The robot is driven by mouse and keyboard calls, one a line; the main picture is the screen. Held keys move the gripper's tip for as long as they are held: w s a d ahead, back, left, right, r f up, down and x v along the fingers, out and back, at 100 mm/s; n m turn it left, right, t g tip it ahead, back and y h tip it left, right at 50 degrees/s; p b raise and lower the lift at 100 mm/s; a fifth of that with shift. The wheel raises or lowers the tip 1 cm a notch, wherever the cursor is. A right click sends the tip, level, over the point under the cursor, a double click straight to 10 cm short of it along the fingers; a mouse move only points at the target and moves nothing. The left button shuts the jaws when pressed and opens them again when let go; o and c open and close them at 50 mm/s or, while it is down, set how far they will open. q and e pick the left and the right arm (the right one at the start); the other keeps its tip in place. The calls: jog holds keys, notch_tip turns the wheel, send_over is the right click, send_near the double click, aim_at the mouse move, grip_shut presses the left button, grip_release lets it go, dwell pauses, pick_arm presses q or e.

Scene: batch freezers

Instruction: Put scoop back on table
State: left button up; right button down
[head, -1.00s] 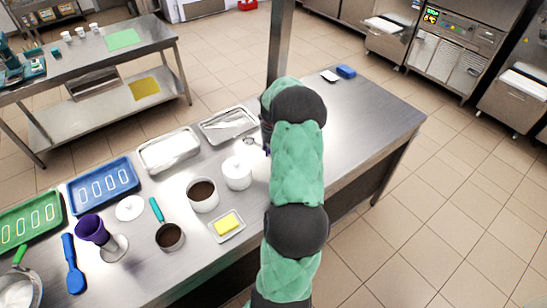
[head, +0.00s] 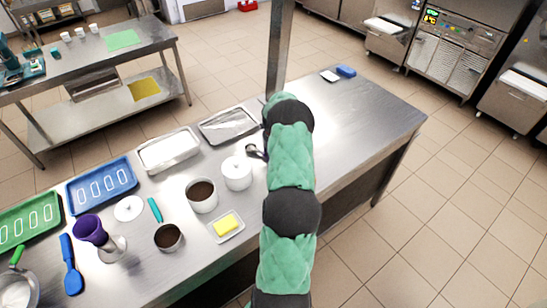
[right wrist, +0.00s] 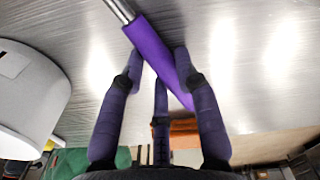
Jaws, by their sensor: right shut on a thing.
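The scoop has a purple handle (right wrist: 150,45) and a metal shaft that runs out of the top of the right wrist view. Its dark metal end (head: 254,152) shows in the head view beside the white lidded pot, left of my arm. My right gripper (right wrist: 158,62) has its purple fingers shut around the handle. The handle lies tilted close over the steel table (head: 355,115); I cannot tell whether it touches. My green right arm hides the gripper in the head view. My left gripper is in neither view.
The white lidded pot (head: 237,173) stands close left of the gripper. Metal trays (head: 228,138), a brown-filled pot (head: 202,211) and a butter dish (head: 241,229) stand nearby. The table's right part is clear, up to a blue sponge (head: 346,71) at the far edge.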

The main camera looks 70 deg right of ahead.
jog(key=shift+f, duration=0.15)
jog(key=c, duration=0.9)
grip_release()
notch_tip(320, 180, up, 12)
jog(key=p, duration=0.1)
jog(key=shift+r, duration=0.25)
